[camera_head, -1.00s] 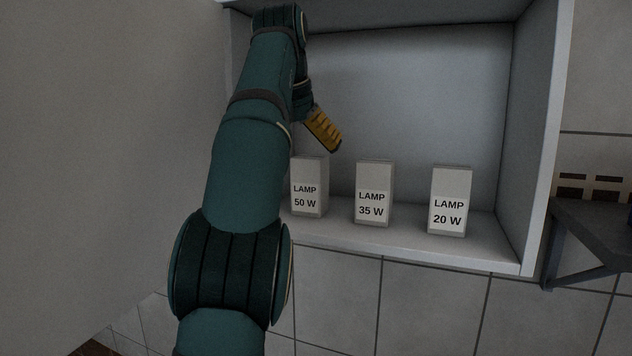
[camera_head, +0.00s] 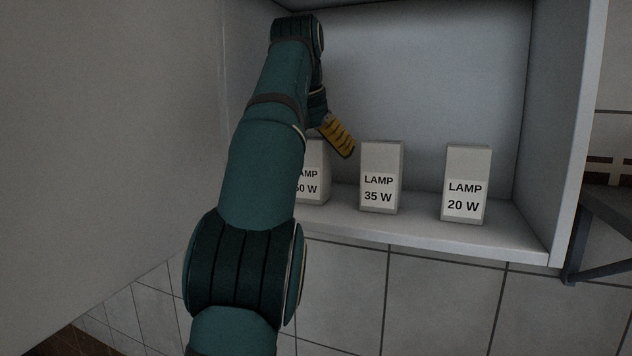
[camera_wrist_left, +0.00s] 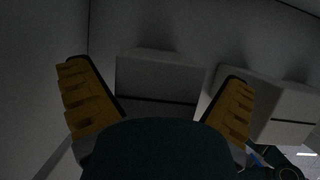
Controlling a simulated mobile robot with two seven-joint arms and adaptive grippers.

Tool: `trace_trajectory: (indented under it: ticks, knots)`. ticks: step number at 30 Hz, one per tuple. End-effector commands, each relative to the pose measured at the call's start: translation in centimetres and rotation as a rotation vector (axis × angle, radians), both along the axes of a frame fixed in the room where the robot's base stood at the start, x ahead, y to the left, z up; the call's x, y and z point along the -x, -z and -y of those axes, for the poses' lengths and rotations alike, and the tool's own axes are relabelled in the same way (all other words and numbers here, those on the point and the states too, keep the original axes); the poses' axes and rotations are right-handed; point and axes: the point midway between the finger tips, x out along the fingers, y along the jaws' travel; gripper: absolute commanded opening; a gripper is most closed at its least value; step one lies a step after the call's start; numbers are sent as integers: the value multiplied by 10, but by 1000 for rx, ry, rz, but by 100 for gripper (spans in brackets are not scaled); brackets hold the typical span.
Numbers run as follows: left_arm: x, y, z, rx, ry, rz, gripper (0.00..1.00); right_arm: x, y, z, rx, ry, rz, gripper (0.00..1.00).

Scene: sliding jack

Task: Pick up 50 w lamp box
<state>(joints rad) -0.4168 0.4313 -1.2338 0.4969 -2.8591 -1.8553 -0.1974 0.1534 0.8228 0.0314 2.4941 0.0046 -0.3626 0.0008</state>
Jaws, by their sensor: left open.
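The 50 W lamp box (camera_head: 313,187) is a pale upright carton on the cabinet shelf, the leftmost of three. My left arm hides its left part in the head view. My left gripper (camera_head: 339,137) is inside the cabinet, above and close to the box's top; one yellow finger shows there. In the left wrist view the gripper (camera_wrist_left: 160,104) is open, its two yellow fingers wide apart. A pale box (camera_wrist_left: 158,75), seemingly the 50 W one, shows between the fingers, and nothing is gripped. My right gripper is not in view.
The 35 W box (camera_head: 381,177) and the 20 W box (camera_head: 466,184) stand on the same shelf (camera_head: 425,229) to the right. A second box also shows at right in the left wrist view (camera_wrist_left: 270,100). The cabinet's right wall (camera_head: 572,130) bounds the space.

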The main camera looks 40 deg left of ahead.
Motion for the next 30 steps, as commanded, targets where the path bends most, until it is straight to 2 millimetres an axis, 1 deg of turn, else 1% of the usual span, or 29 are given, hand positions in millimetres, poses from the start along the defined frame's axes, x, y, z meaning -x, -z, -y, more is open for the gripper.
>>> trace_trajectory:
  ticks: [1,7,8,9,11,12,13,14,25,30]
  knots:
    - [1,1,0,1,0,3,100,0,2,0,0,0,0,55]
    - [2,-1,0,1,0,3,100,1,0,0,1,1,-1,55]
    - [2,-1,0,1,-1,2,93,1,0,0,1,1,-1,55]
    - [2,-1,0,1,-1,2,79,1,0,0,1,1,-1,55]
    - [2,-1,0,1,-1,2,58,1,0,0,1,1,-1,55]
    - [2,-1,0,1,-1,2,44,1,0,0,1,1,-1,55]
    - [2,-1,0,1,-1,1,33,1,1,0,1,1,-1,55]
    - [1,0,0,1,-1,1,25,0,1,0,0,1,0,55]
    - [1,1,0,3,-1,-4,24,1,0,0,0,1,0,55]
    - [-2,-3,-1,4,-1,-5,24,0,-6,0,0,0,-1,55]
